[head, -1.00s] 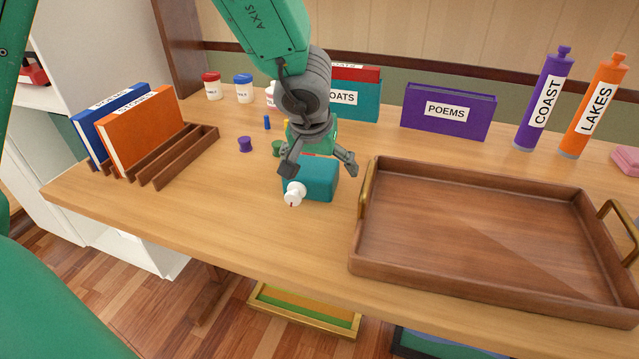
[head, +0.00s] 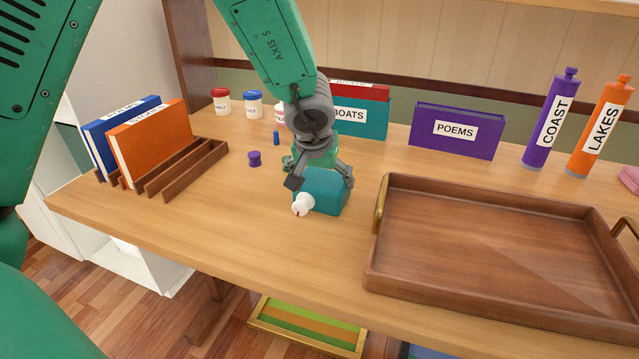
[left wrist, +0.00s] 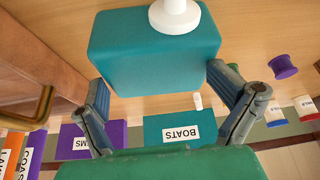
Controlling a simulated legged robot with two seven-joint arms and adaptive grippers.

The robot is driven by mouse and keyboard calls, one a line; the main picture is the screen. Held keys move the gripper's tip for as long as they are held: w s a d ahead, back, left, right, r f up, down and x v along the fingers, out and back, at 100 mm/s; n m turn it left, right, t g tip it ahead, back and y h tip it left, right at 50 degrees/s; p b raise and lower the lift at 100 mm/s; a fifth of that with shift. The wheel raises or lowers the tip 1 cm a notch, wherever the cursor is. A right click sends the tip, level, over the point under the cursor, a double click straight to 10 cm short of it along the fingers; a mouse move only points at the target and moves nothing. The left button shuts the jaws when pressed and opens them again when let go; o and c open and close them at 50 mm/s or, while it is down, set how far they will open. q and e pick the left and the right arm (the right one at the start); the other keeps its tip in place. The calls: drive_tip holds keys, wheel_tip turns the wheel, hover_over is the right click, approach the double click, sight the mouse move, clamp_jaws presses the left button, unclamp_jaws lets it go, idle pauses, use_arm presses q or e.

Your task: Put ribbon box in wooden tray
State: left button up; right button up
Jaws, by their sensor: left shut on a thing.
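The ribbon box (head: 325,192) is a teal block with a white knob-like piece (head: 302,205) on its near side. It sits on the table just left of the wooden tray, and any gap beneath it cannot be made out. My left gripper (head: 321,182) reaches down over it from behind, with a finger on either side, shut on it. The left wrist view also shows the box (left wrist: 150,55) between the two fingers. The wooden tray (head: 480,192) is brown and empty, with brass handles. My right gripper is not in view.
A brown rack (head: 185,172) holds blue and orange books at left. A purple POEMS box (head: 455,130), a teal BOATS box (head: 365,120) and purple and orange tubes (head: 550,120) stand behind. A purple spool (head: 254,159) is left of the gripper. The table front is clear.

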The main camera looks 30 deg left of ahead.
sight(324, 181)
use_arm(q)
drive_tip(key=r+p, duration=0.1)
drive_tip(key=d+r+p, duration=0.1)
drive_tip(key=shift+p, duration=0.3)
clamp_jaws()
wheel_tip(324, 181, up, 5)
drive_tip(key=shift+f+p, duration=0.15)
drive_tip(key=shift+p, duration=1.05)
drive_tip(key=shift+a+r, duration=0.1)
drive_tip(key=shift+r, duration=0.35)
drive_tip(key=shift+w+a, duration=0.1)
drive_tip(key=c, duration=1)
unclamp_jaws()
drive_tip(key=shift+c, duration=0.2)
drive_tip(key=o, duration=1.8)
drive_tip(key=shift+c, duration=0.2)
